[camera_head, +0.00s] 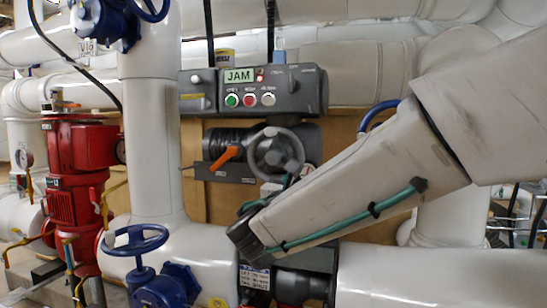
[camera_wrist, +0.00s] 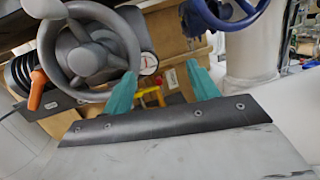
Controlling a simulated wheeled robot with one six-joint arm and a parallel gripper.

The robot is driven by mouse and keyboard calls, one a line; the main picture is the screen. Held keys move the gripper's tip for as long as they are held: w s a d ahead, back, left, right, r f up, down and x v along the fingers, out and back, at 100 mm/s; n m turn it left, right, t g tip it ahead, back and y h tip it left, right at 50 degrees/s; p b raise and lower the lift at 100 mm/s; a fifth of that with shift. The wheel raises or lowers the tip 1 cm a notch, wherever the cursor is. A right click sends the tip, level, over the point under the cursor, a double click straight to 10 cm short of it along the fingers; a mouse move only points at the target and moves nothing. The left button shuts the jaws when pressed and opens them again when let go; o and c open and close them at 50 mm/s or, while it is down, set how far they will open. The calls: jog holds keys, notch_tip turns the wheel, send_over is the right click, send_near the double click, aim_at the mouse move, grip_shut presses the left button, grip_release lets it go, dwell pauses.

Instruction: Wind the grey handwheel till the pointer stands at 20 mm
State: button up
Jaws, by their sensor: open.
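The grey handwheel (camera_head: 273,157) sits in front of the wooden panel, below the control box in the head view. In the wrist view the handwheel (camera_wrist: 88,58) fills the upper left, with its rim and hub clear. My gripper (camera_wrist: 160,70) is open, its two teal fingers spread with nothing held between them. The left finger overlaps the wheel's lower right rim in the picture; I cannot tell whether they touch. A small round white dial (camera_wrist: 148,63) shows right of the wheel; its reading is too small to tell. In the head view my arm hides most of the gripper.
An orange lever (camera_head: 223,158) is left of the wheel. The grey control box (camera_head: 300,88) above has several buttons and a green "JAM" display (camera_head: 239,76). A blue handwheel (camera_head: 135,240), red pump (camera_head: 75,165) and white pipes crowd the sides. A yellow part (camera_wrist: 153,98) shows between my fingers.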

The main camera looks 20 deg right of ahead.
aim_at(271, 159)
jog(key=w+a+n+t+y, duration=0.1)
jog(key=a+n, duration=0.1)
jog(key=w+a+r+n+t+y, duration=0.1)
jog(key=a+n+t, duration=0.1)
jog(key=w+a+n+t, duration=0.1)
jog(key=w+a+t, duration=0.1)
jog(key=a, duration=0.1)
jog(key=shift+r+n+y, duration=0.4)
jog(key=shift+w+a+r, duration=0.1)
jog(key=shift+w+r, duration=0.05)
jog(key=shift+w, duration=0.1)
jog(key=x, duration=0.7)
jog(key=shift+c, duration=0.3)
jog(key=c, duration=1.2)
jog(key=shift+a, duration=0.15)
